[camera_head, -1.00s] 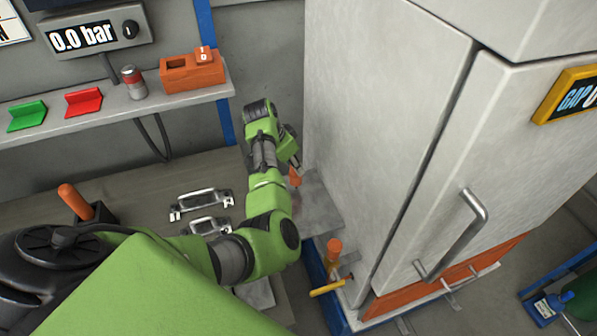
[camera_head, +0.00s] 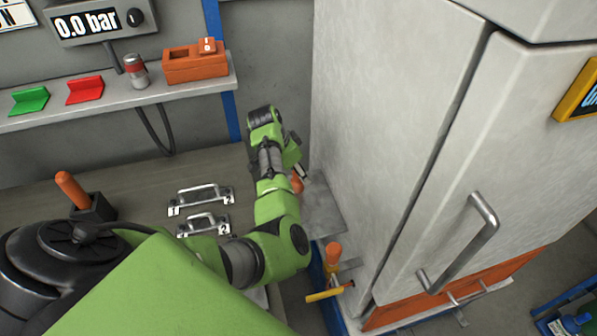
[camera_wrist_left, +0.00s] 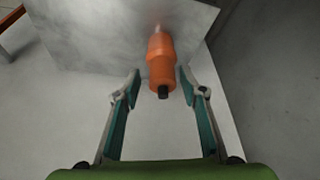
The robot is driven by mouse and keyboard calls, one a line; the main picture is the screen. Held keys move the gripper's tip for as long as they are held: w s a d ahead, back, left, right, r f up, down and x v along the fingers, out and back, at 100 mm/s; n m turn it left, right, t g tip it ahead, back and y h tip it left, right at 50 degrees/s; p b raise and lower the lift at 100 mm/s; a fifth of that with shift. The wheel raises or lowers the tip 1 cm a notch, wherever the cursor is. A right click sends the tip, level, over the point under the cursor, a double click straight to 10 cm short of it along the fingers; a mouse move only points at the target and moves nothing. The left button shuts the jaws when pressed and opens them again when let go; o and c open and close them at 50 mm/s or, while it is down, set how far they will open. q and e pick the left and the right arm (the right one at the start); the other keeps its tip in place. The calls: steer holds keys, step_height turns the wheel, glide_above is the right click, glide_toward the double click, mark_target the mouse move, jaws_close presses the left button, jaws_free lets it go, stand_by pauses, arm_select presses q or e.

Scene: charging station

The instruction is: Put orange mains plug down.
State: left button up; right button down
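The orange mains plug (camera_head: 297,184) is beside the tall grey cabinet, just above or on a grey metal plate (camera_head: 325,212). It also shows in the left wrist view (camera_wrist_left: 161,62), with its dark tip towards me and its far end against the plate (camera_wrist_left: 90,30). My left gripper (camera_head: 301,172) is at the plug. In the left wrist view its two fingers (camera_wrist_left: 160,85) stand apart on either side of the plug, with a visible gap on each side. The head view hides most of the fingers. My right gripper is not in view.
The grey cabinet (camera_head: 400,130) with a bar handle (camera_head: 470,240) stands close right of my left arm. An orange-topped handle (camera_head: 333,255) and a yellow lever (camera_head: 325,294) are in front of the plate. A shelf (camera_head: 110,108) holds an orange box (camera_head: 195,66) and a can (camera_head: 136,72).

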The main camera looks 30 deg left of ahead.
arm_select(q)
steer(key=shift+a+r, duration=0.1)
steer(key=shift+r, duration=0.25)
steer(key=b+v, duration=0.1)
steer(key=v, duration=1.1)
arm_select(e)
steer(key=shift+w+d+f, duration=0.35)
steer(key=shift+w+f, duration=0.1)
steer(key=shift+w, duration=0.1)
arm_select(q)
steer(key=shift+s+f, duration=0.15)
steer(key=shift+f, duration=0.1)
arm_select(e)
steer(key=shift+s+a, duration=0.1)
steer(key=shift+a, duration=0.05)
